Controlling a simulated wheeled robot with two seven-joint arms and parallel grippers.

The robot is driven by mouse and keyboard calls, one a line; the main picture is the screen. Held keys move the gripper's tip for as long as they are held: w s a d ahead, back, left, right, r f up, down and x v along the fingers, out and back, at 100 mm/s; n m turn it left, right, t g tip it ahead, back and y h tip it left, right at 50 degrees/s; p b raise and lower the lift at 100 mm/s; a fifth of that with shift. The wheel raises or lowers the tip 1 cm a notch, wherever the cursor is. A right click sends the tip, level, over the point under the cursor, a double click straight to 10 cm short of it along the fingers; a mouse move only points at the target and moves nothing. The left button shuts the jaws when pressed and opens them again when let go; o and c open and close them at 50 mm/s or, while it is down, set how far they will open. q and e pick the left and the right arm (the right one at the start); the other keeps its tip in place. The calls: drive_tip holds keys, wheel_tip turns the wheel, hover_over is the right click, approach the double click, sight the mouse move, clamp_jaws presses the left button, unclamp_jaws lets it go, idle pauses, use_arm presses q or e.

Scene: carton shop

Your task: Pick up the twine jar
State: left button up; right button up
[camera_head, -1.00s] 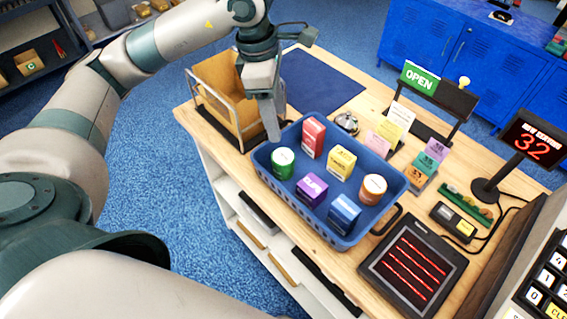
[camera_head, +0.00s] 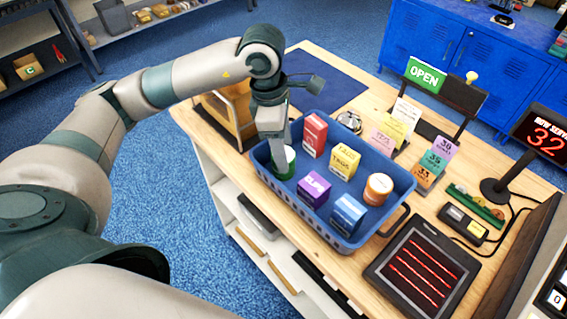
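A blue basket (camera_head: 262,154) on the wooden counter holds several goods. Among them are two round containers: a green one with a white top (camera_head: 283,168) at the left end, and an orange-brown one with a pale lid (camera_head: 377,189) at the right end. I cannot read which is the twine jar. My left gripper (camera_head: 279,165) points down into the basket at the green container, with its fingers overlapping it in the view. Whether the fingers are closed on it is hidden. My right gripper is not in view.
A red box (camera_head: 314,135), yellow box (camera_head: 344,162), purple box (camera_head: 313,190) and blue box (camera_head: 347,214) share the basket. A bell (camera_head: 349,122) and card stand (camera_head: 431,167) are behind it. A dark panel with red lines (camera_head: 416,268) lies right of it.

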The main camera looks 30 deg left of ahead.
use_arm(q)
wheel_tip(320, 180, down, 4)
drive_tip(key=shift+a+f+b, duration=0.15)
drive_tip(key=shift+f+b, duration=0.1)
drive_tip(key=shift+b, duration=0.45)
drive_tip(key=shift+f, duration=0.4)
drive_tip(key=c, duration=0.9)
drive_tip(key=shift+o, duration=0.2)
drive_tip(key=shift+r, duration=0.1)
